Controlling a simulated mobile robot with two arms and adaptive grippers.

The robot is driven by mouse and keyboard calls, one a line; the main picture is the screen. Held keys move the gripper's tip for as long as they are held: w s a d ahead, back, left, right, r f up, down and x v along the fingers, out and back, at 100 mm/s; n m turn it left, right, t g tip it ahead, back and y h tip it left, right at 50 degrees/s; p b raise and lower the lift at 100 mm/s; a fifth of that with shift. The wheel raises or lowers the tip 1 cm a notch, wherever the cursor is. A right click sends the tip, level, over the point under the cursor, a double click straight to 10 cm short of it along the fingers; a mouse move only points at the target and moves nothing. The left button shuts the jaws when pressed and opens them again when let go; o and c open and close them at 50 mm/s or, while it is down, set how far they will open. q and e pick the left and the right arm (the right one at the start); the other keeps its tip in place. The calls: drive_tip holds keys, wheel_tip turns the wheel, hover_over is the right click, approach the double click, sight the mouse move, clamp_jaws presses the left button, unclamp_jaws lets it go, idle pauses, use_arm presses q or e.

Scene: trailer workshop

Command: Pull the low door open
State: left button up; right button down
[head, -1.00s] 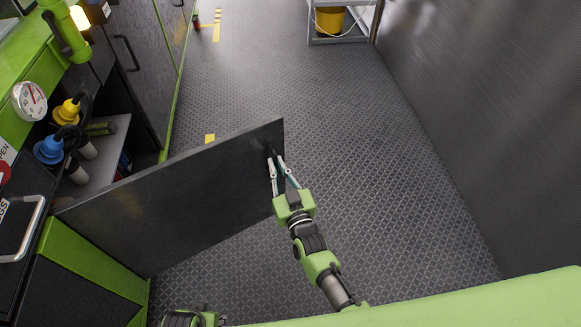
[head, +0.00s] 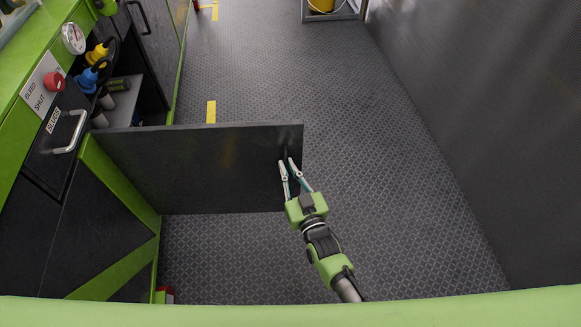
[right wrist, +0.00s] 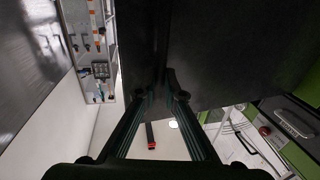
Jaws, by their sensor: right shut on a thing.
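The low door (head: 200,170) is a dark panel hinged at the green post of the left cabinet. It stands wide open, reaching straight out across the aisle. My right gripper (head: 287,165) is shut on the dark handle (head: 286,152) near the door's free edge. In the right wrist view, the gripper (right wrist: 163,92) closes at the handle against the dark door face (right wrist: 235,50). The handle is mostly hidden by the fingers. My left gripper is not in view.
A drawer with a metal handle (head: 72,132) and a red button (head: 54,82) are at the left. Patterned floor (head: 370,200) is clear on the right, up to a dark wall (head: 490,130).

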drive_tip(key=shift+s+a, duration=0.25)
drive_tip(key=shift+a, duration=0.35)
drive_tip(key=c, duration=2.5)
unclamp_jaws()
drive_tip(key=o, duration=0.4)
drive_tip(key=shift+a, duration=0.25)
drive_tip(key=shift+c, duration=0.2)
drive_tip(key=shift+w, duration=0.1)
drive_tip(key=shift+d, duration=0.15)
